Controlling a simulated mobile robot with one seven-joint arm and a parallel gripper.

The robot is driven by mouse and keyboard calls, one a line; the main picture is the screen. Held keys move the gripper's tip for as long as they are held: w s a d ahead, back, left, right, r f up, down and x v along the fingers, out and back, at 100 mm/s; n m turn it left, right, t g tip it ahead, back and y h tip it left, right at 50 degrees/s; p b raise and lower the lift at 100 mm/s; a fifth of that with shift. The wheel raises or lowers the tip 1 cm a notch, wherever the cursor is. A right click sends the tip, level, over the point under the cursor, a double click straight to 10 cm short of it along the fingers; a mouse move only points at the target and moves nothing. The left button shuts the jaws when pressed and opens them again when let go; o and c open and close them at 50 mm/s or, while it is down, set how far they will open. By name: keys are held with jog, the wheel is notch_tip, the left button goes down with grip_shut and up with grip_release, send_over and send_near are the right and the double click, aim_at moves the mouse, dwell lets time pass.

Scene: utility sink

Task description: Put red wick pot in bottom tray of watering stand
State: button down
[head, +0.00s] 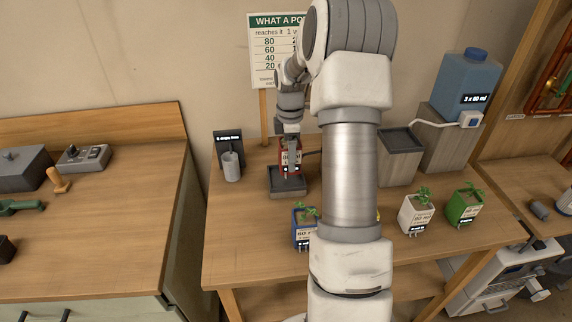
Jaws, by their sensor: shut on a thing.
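The red wick pot (284,161) with a white label is between the fingers of my gripper (290,165), which is shut on it. My gripper points down and covers part of the pot. The pot appears upright, at the back part of the low dark grey tray (288,190) of the watering stand. I cannot tell whether it touches the tray floor or hangs just above it. A higher dark tray tops a grey block (399,165) to the right. A blue water tank (468,82) sits on a taller grey block behind that.
A blue pot (304,238) stands in front of the low tray. A white pot (416,216) and a green pot (464,207) stand to the right. A grey cup (231,167) is left of the tray. My arm hides the table's middle.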

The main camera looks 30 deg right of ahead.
aim_at(286, 165)
jog(key=shift+w+f, duration=0.35)
jog(key=shift+w, duration=0.2)
jog(key=shift+w+f, duration=0.3)
jog(key=shift+w, duration=0.2)
jog(key=shift+f, duration=1.95)
jog(key=shift+f, duration=0.15)
grip_release()
notch_tip(286, 165, up, 12)
jog(key=shift+r+p, duration=0.1)
jog(key=shift+p, duration=0.2)
